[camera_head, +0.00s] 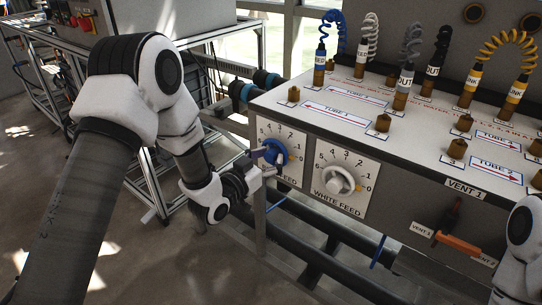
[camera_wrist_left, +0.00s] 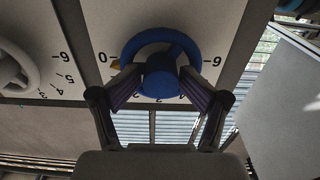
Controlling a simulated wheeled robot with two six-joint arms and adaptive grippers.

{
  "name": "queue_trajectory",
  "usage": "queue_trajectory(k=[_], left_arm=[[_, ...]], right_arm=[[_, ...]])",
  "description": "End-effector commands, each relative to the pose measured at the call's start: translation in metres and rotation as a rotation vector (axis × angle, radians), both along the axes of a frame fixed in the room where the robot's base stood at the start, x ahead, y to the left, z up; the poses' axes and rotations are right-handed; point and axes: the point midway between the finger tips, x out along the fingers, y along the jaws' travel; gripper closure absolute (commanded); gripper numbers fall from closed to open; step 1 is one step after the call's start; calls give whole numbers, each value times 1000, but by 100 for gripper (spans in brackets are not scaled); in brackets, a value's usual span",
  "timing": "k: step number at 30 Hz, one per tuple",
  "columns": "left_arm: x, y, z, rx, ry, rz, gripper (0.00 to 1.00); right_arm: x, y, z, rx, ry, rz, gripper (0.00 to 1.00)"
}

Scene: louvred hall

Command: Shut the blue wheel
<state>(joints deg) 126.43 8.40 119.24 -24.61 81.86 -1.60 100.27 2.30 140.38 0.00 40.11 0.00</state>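The blue wheel (camera_head: 275,150) sits on a white dial plate (camera_head: 265,128) at the left of the bench's front panel. My left gripper (camera_head: 266,163) is at it, reaching in from the left. In the left wrist view, the blue wheel (camera_wrist_left: 160,84) lies between the two fingertips (camera_wrist_left: 161,78), one on each side of its hub. I cannot tell whether they press on it. A yellow mark shows near the 0 in that view. Where the wheel is set is unclear. A bit of my right arm shows at the right edge; its gripper is out of view.
A white wheel (camera_head: 340,181) on its own dial plate is close on the right. Further right is an orange handle (camera_head: 458,243) by the vent labels. A metal-framed cart (camera_head: 150,170) stands behind my left arm.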

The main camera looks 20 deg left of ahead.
Motion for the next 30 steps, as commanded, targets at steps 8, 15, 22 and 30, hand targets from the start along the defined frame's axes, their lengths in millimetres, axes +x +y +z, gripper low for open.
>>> queue_trajectory(k=[8,15,22,30], left_arm=[[-19,7,-1,-2,6,3,36],[-52,17,-1,-4,5,3,36],[-68,22,-1,0,3,1,36],[-71,23,-1,-2,4,3,36]], right_arm=[[0,0,2,0,0,0,15],[0,0,4,0,0,0,15],[0,0,5,0,0,0,15],[0,0,5,0,0,0,15]])
